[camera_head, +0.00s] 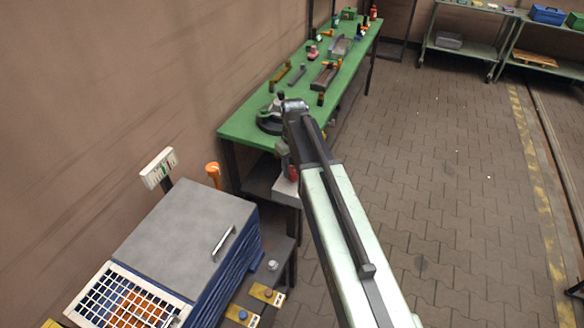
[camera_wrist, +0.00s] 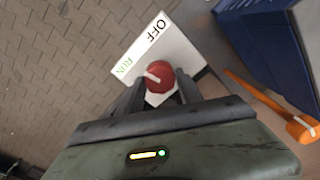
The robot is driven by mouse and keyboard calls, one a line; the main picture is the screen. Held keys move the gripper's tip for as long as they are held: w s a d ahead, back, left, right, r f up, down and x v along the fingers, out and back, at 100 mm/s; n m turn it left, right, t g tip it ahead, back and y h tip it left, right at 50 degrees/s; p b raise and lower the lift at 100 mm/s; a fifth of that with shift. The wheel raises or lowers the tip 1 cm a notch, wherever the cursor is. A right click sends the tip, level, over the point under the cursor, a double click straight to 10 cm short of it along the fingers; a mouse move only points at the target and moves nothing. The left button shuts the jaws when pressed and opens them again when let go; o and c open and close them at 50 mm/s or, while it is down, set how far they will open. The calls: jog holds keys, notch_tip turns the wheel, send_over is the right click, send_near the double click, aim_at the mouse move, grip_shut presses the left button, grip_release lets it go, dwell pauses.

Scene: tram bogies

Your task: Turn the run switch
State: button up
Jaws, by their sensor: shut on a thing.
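The run switch is a round red knob (camera_wrist: 159,77) with a pale pointer bar, on a white plate (camera_wrist: 183,48) marked OFF and RUN in the wrist view. The pointer slants toward the upper left, on the RUN side. My gripper (camera_wrist: 159,88) has its two dark fingers on either side of the knob and is shut on it. In the head view my arm reaches down beside the green bench and covers most of the switch. A bit of red and the white box (camera_head: 285,188) show beside the arm there. The fingertips are hidden in the head view.
A blue cabinet with a grey top (camera_head: 185,235) stands at the lower left, with an orange-handled tool (camera_head: 213,172) behind it. The green bench (camera_head: 247,123) carries several tools. Paved floor (camera_head: 430,170) to the right is open.

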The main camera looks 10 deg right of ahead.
aim_at(293, 170)
jog(key=m, duration=0.5)
jog(key=shift+w+m, duration=0.1)
jog(key=shift+m, duration=0.2)
jog(key=m, duration=0.4)
jog(key=shift+m, duration=0.4)
jog(key=o, duration=1.4)
jog(key=shift+c, duration=0.2)
notch_tip(293, 170, up, 8)
jog(key=p, duration=0.8)
